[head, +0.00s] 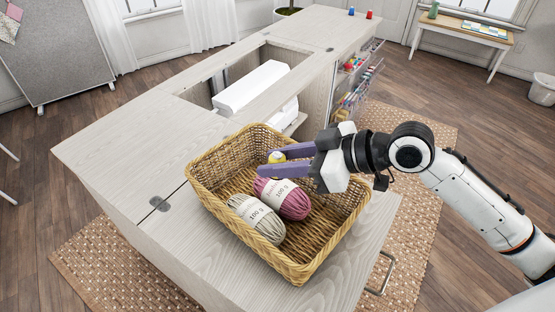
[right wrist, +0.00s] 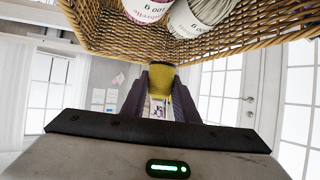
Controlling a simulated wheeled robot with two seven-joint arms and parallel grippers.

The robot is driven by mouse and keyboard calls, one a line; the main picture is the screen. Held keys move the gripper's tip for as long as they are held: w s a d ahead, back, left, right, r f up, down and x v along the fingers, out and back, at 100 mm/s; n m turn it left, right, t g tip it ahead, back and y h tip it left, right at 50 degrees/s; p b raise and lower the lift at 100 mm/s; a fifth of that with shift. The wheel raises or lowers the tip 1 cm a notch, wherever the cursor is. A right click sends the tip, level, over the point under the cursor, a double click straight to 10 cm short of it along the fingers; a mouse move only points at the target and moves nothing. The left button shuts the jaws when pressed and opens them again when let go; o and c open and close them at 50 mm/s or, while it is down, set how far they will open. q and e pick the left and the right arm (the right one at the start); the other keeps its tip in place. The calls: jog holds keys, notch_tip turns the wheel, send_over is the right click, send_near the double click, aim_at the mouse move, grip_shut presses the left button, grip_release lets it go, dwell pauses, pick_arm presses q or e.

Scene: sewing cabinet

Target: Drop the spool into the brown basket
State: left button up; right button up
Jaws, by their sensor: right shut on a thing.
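The yellow spool (head: 277,157) is between the purple fingertips of my right gripper (head: 285,160), which is shut on it. In the head view the spool appears over the inside of the brown wicker basket (head: 214,150); its exact height is hard to tell. The right wrist view shows the spool (right wrist: 160,77) between the fingers, with the basket's woven wall (right wrist: 110,35) beyond it at the top. A pink yarn ball (head: 284,199) and a cream yarn ball (head: 257,219) lie in the basket. My left gripper is not in view.
The basket stands on the pale sewing cabinet (head: 125,150). A white sewing machine (head: 252,87) sits in an opening behind it. A blue spool (head: 351,11) and a red spool (head: 369,14) stand on the far end. The cabinet top at left is clear.

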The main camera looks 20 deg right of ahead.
jog(key=o, duration=1.1)
jog(key=shift+s+d+r, duration=0.1)
jog(key=shift+s+d, duration=0.05)
jog(key=shift+d, duration=0.1)
jog(key=b+v, duration=0.1)
jog(key=v, duration=0.8)
jog(key=shift+s+d+r, duration=0.2)
jog(key=shift+d, duration=0.05)
jog(key=shift+s, duration=0.1)
